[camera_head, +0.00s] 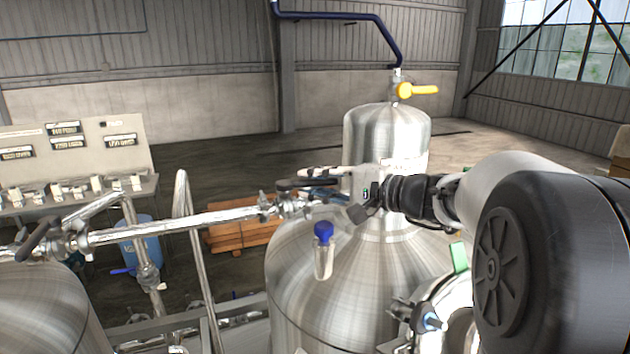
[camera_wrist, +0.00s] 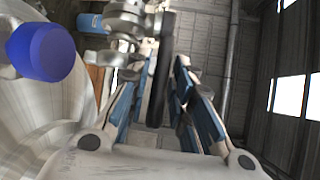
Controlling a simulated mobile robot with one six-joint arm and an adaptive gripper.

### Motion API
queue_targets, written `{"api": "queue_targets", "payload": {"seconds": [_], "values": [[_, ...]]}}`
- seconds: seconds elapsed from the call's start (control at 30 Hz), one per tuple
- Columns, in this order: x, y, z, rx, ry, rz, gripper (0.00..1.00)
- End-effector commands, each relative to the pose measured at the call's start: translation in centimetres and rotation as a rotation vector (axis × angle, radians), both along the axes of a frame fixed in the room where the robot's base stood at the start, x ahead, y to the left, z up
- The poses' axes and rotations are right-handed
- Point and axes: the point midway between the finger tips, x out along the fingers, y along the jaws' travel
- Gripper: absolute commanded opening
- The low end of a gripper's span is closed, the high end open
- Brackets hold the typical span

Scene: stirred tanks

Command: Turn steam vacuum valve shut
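A black lever handle (camera_head: 293,184) sits on a valve on the steel pipe above the middle tank; no label shows that it is the steam vacuum valve. In the wrist view the black handle (camera_wrist: 159,72) runs lengthwise between my gripper's fingers. My gripper (camera_head: 318,183) reaches in from the right, its fingers pointing left. It also shows in the wrist view (camera_wrist: 167,78), with its two blue-padded fingers apart, one on either side of the handle. The left finger is very close to the handle; I cannot tell whether it touches. The valve body (camera_wrist: 125,25) is beyond the fingertips.
A blue-capped fitting (camera_head: 323,235) rises from the middle tank (camera_head: 330,290) below my gripper. Another black-handled valve (camera_head: 40,237) is at the far left. A yellow-handled valve (camera_head: 415,90) tops the rear vessel. Steel pipe (camera_head: 170,227) runs left.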

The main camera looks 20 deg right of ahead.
Motion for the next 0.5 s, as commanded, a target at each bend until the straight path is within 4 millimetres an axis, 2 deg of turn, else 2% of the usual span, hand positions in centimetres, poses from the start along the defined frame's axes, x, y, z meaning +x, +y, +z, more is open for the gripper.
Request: {"api": "queue_targets", "payload": {"seconds": [0.23, 0.5], "values": [[0.05, 0.02, -0.02, -0.001, -0.001, 0.0, 0.21], [0.03, 0.02, -0.02, -0.001, -0.001, 0.0, 0.03]]}}
